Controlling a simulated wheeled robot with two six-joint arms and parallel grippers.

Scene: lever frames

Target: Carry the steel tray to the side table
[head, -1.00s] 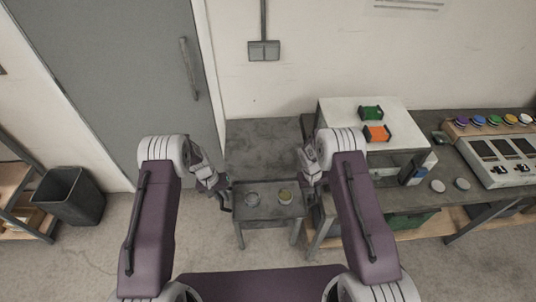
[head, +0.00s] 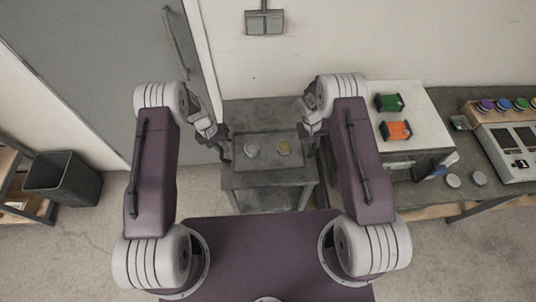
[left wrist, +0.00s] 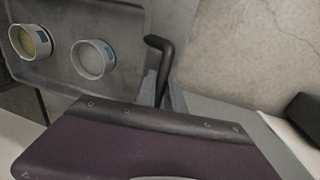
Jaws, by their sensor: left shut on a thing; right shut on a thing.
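The steel tray (head: 268,162) is dark grey and looks level, with two round tins on it. The left tin (head: 252,149) has a greyish content and the right tin (head: 284,147) a yellowish one. My left gripper (head: 224,150) is shut on the tray's left side and my right gripper (head: 308,145) on its right side. The tray lies over the front part of the grey side table (head: 262,112); I cannot tell whether it touches the top. In the left wrist view, the tray (left wrist: 75,80) shows with both tins upright and a dark bent handle (left wrist: 160,50).
A workbench (head: 430,190) at the right bears a white-topped box (head: 415,120) with a green part (head: 389,103) and an orange part (head: 396,131). A grey door (head: 90,60) is behind left. A black bin (head: 62,178) stands on the floor at left.

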